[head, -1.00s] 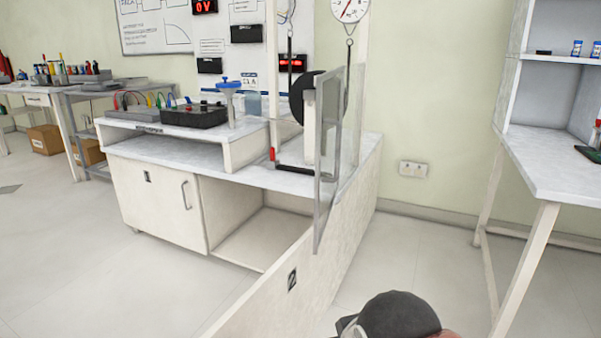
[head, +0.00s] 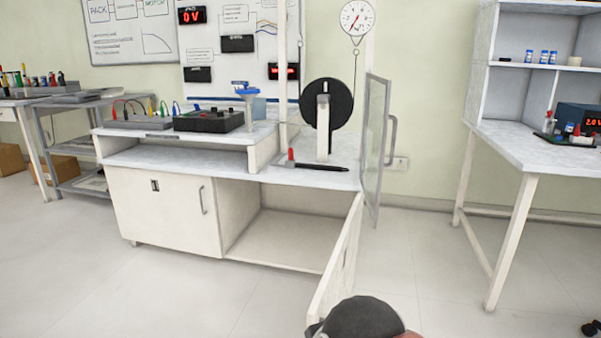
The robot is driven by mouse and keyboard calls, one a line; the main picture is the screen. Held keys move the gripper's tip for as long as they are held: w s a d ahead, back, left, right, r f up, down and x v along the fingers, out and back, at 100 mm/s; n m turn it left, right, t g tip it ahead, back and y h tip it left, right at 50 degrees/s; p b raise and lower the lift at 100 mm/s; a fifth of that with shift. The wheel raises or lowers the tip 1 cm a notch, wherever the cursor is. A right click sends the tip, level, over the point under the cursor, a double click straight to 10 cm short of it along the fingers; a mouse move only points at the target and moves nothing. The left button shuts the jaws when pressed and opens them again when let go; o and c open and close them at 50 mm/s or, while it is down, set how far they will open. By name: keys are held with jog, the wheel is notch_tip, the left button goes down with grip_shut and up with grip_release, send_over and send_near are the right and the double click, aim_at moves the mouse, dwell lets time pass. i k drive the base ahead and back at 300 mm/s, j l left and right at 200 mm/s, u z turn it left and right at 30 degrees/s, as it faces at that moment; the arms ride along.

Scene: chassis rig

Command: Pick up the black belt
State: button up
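A black wheel (head: 343,105) stands on a pale upright support on the bench top. A thin dark strand (head: 354,72) runs from the hook under a round dial gauge (head: 357,17) down to the wheel's right side. It may be part of the black belt, but I cannot tell where the belt runs around the wheel. A black lever (head: 318,167) with a red end lies at the wheel's foot. A dark rounded part of my arm shows at the bottom edge. My gripper's fingers are not in view.
A clear hinged panel (head: 375,150) stands open right of the wheel. The white lower cabinet door (head: 336,262) is swung open toward me. A black box (head: 209,119) sits on the raised shelf. Another table (head: 530,160) is at right.

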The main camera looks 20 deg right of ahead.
aim_at(304, 167)
jog(key=i+j+z, duration=0.1)
jog(key=i+j, duration=0.45)
jog(key=j, duration=0.25)
jog(key=i+j+z, duration=0.15)
jog(key=i+j, duration=0.15)
jog(key=j, duration=0.15)
jog(key=i+j+z, duration=0.1)
jog(key=i+j, duration=0.15)
jog(key=j, duration=0.2)
jog(key=i+z, duration=0.15)
jog(key=i, duration=0.55)
jog(key=i+j+z, duration=0.15)
jog(key=i, duration=0.55)
jog(key=i+l, duration=0.3)
jog(key=l, duration=0.15)
jog(key=i+l+z, duration=0.1)
jog(key=i+l, duration=0.25)
jog(key=l, duration=0.1)
